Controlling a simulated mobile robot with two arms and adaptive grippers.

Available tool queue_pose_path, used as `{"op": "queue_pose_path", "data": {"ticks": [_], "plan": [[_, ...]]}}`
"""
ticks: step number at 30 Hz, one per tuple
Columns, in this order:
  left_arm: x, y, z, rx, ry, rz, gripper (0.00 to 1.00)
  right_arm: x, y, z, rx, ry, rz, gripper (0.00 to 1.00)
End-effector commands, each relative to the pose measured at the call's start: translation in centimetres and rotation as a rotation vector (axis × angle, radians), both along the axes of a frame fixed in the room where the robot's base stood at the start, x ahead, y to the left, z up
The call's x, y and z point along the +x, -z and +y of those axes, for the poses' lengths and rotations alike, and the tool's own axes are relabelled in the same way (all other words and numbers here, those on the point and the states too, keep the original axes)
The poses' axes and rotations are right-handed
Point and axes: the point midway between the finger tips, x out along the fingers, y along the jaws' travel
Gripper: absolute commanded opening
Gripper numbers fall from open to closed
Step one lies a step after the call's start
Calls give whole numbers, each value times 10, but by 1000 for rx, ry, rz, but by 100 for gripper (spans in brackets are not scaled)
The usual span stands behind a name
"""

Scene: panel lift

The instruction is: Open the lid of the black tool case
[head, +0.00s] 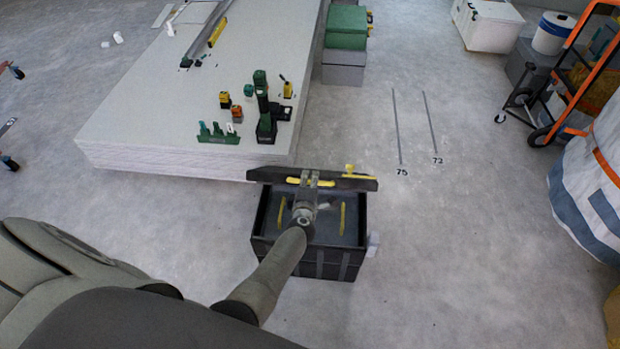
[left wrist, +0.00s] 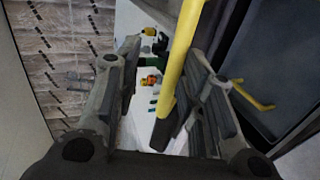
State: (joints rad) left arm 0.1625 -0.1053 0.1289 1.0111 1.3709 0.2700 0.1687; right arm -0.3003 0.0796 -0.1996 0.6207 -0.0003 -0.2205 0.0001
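The black tool case (head: 335,262) stands on the floor, its inside showing. Its lid (head: 265,175) is raised, seen nearly edge-on at the far side of the case. A yellow handle (head: 326,184) is on the lid; a yellow bar also shows in the left wrist view (left wrist: 184,60). My left gripper (head: 309,175) is at the lid's handle, its arm reaching over the case. In the left wrist view its fingers (left wrist: 165,90) are spread, with the yellow bar between them, closer to the right finger. Contact is unclear. My right gripper is out of view.
A stack of pale panels (head: 170,125) with several tools on it lies behind the case. Green and grey boxes (head: 345,45) stand beyond. An orange hand truck (head: 565,90) and a white bag (head: 590,180) are at right. Floor right of the case is clear.

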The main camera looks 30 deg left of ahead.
Motion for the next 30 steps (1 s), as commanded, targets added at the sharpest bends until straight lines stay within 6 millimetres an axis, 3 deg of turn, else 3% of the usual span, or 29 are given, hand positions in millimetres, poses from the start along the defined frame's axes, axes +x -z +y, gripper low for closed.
{"op": "queue_pose_path", "data": {"ticks": [30], "plan": [[-56,-43,-20,0,0,2,35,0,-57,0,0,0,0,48]]}}
